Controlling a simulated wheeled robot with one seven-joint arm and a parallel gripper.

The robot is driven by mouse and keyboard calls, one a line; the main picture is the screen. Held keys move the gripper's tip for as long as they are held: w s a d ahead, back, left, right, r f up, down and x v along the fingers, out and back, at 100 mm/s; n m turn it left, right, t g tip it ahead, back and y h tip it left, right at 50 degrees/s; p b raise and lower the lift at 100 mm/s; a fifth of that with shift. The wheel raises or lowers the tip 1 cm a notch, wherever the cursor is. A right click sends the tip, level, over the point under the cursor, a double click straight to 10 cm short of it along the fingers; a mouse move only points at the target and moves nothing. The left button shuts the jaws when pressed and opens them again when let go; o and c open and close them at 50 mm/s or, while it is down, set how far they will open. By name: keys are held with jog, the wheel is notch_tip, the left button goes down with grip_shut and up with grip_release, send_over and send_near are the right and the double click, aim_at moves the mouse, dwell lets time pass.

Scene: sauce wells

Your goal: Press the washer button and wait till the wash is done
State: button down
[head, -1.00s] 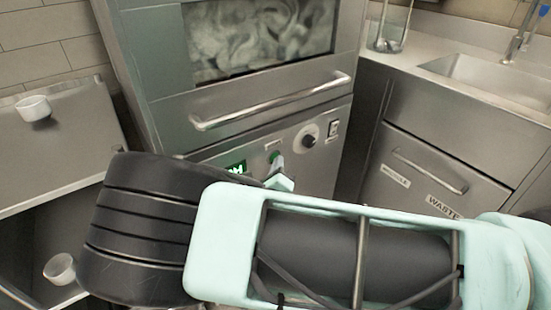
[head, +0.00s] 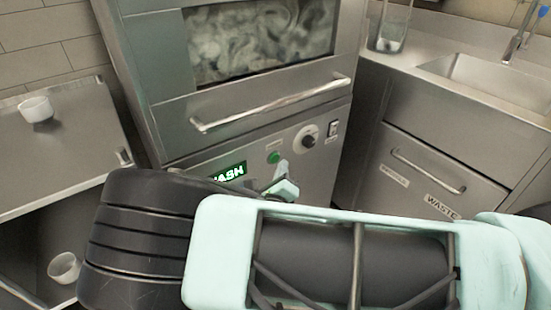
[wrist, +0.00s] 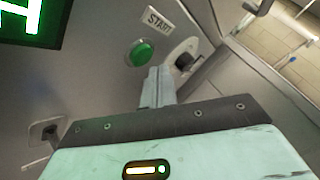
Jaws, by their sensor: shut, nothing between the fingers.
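The washer (head: 160,110) is a steel cabinet with a window showing swirling grey-white steam or water. On its lower panel is a green button (head: 273,157), also in the wrist view (wrist: 140,53) under a START label (wrist: 158,20). A green lit display (head: 228,173) reads WASH, partly hidden by my arm in the head view. My gripper (head: 281,170) is shut and empty, just below and right of the button. In the wrist view its fingertips (wrist: 158,75) appear close below the button, apart from it.
A dark knob (head: 308,140) and a switch (head: 333,128) sit right of the button. A horizontal handle (head: 270,102) crosses above. A sink (head: 490,80) and a WASTE drawer (head: 430,180) stand right. White cups (head: 36,109) (head: 64,268) are on shelves at left.

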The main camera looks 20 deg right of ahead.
jog(key=shift+s+d+p, duration=0.25)
jog(key=shift+s+p, duration=0.1)
jog(key=shift+s, duration=0.4)
jog(key=shift+s+d+p, duration=0.2)
jog(key=shift+s+p, duration=0.15)
jog(key=shift+s, duration=0.4)
jog(key=shift+s+d+p, duration=0.25)
jog(key=shift+s+p, duration=0.1)
jog(key=shift+s, duration=0.4)
